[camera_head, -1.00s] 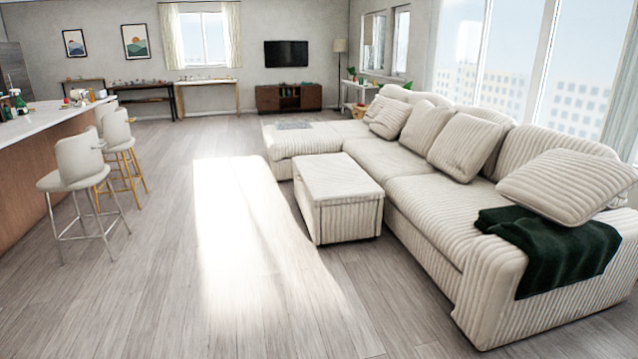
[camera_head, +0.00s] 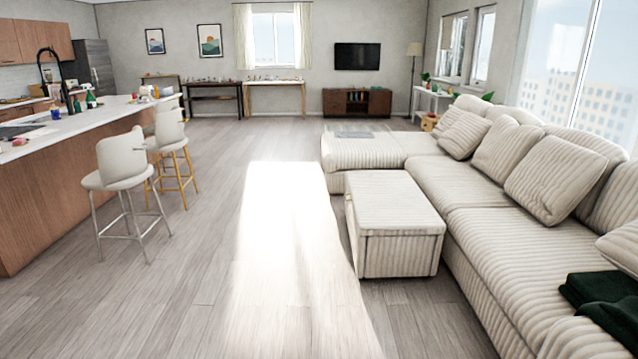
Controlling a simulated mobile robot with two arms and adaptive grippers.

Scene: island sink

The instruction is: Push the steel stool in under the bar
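The steel stool (camera_head: 122,180) stands upright on the floor at the left, beside the bar. It has a cream seat and back and grey metal legs. It stands out from the bar's wood panel, on the room side of the counter. The bar (camera_head: 68,130) has a white top and a brown wood front and runs along the left. Behind the steel stool is a similar cream stool with gold legs (camera_head: 172,150). Neither of my grippers shows in the head view.
A cream sectional sofa (camera_head: 478,205) fills the right side, with an ottoman (camera_head: 400,228) in front of it. The wood floor (camera_head: 235,225) between the stools and the ottoman is clear. A black faucet (camera_head: 62,78) rises from the bar top.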

